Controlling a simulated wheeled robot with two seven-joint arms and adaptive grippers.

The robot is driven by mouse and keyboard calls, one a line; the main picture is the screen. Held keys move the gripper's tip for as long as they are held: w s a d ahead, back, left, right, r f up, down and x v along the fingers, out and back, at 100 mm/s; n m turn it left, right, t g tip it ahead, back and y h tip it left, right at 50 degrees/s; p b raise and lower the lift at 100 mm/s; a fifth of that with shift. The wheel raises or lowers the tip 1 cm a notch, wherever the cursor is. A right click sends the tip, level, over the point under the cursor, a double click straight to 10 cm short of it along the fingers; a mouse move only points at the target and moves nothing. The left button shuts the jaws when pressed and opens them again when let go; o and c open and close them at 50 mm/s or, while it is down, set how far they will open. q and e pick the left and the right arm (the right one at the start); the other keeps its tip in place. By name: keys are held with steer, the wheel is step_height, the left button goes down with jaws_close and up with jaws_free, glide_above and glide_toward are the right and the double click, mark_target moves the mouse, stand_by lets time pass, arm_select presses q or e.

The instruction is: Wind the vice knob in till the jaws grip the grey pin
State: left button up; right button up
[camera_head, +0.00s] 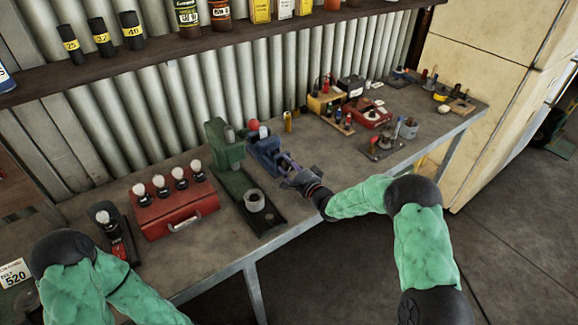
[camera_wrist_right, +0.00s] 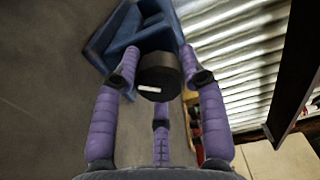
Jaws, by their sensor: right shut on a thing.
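The blue vice (camera_head: 266,152) stands on the workbench, just right of the green press. It also shows in the right wrist view (camera_wrist_right: 140,38), as blue blocks beyond the knob. The vice knob (camera_wrist_right: 158,72) is a black round knob with a white mark on its face. My right gripper (camera_head: 297,179) is at the front end of the vice. In the wrist view its purple fingers (camera_wrist_right: 160,80) are closed around the knob, one on each side and one below. I cannot make out the grey pin or the jaw gap. My left gripper is out of view.
A green press (camera_head: 222,146) stands left of the vice, and a red toolbox (camera_head: 175,215) with several bulb-like knobs is further left. Boxes, tools and a red case (camera_head: 367,112) fill the bench's right part. A shelf (camera_head: 160,58) with bottles runs above.

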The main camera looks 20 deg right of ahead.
steer(key=o, duration=1.1)
steer(key=shift+s+a+f, duration=0.1)
steer(key=shift+a+f, duration=0.1)
steer(key=shift+a, duration=0.05)
steer(key=shift+o, duration=0.3)
steer(key=shift+r, duration=0.1)
steer(key=shift+d, duration=0.1)
steer(key=shift+s+d, duration=0.3)
steer(key=shift+s, duration=0.15)
steer(key=v, duration=1.1)
steer(key=shift+a, duration=0.15)
